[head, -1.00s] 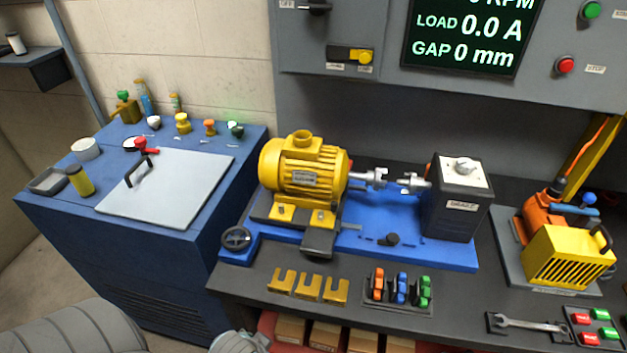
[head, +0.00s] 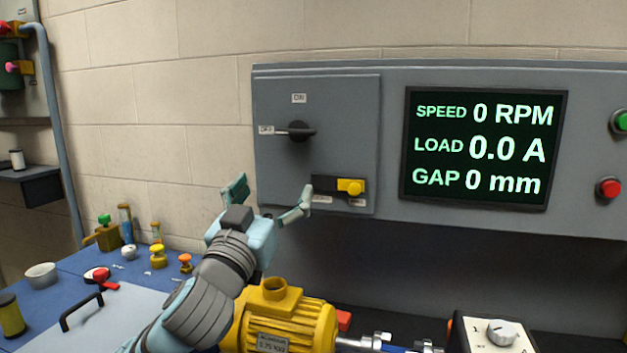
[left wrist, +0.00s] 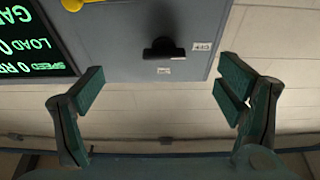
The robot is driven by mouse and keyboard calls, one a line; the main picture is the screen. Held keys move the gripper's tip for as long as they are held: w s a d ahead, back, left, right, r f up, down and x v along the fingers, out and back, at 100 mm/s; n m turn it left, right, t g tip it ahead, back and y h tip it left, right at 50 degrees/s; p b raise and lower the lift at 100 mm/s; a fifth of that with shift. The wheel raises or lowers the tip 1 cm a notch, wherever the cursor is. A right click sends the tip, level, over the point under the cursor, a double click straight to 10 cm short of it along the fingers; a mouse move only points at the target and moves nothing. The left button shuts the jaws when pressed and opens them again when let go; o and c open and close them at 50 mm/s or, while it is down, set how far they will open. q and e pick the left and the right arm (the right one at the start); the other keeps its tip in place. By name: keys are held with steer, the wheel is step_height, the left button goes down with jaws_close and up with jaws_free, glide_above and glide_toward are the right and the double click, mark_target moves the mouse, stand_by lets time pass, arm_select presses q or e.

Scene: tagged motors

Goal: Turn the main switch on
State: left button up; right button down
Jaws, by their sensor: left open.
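The main switch (head: 297,131) is a black rotary handle on the grey panel door, its lever pointing left at the OFF label (head: 266,130). The ON label (head: 299,98) is above it. The switch (left wrist: 163,48) shows upside down in the left wrist view, between the fingers but farther off. My left gripper (head: 270,194) is open and empty, below and left of the switch, apart from it. It also shows open in the left wrist view (left wrist: 161,90). My right gripper is in neither current view.
A yellow slider (head: 350,187) sits below the switch, close to my right-hand finger. The display (head: 484,148) reads zero values, with green (head: 622,121) and red (head: 609,188) buttons beyond. A yellow motor (head: 290,325) stands below my arm.

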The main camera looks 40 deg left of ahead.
mark_target(294, 135)
arm_select(q)
steer(key=shift+t, duration=0.3)
steer(key=p+x, duration=0.2)
steer(key=x, duration=0.2)
steer(key=r+p+x, duration=0.1)
steer(key=p+x, duration=0.1)
steer(key=x, duration=0.3)
steer(key=s+r+p+x, duration=0.1)
steer(key=p+x, duration=0.1)
steer(key=x, duration=0.3)
steer(key=shift+w+a+r, duration=0.1)
steer(key=shift+a+r, duration=0.05)
steer(key=shift+a, duration=0.05)
steer(key=shift+s+r, duration=0.15)
steer(key=shift+s, duration=0.15)
steer(key=shift+w, duration=0.15)
steer(key=c, duration=1.1)
steer(key=shift+c, duration=0.2)
arm_select(e)
step_height(294, 135, up, 6)
steer(key=shift+s+d+f, duration=0.1)
steer(key=shift+s+f, duration=0.05)
steer(key=shift+f, duration=0.05)
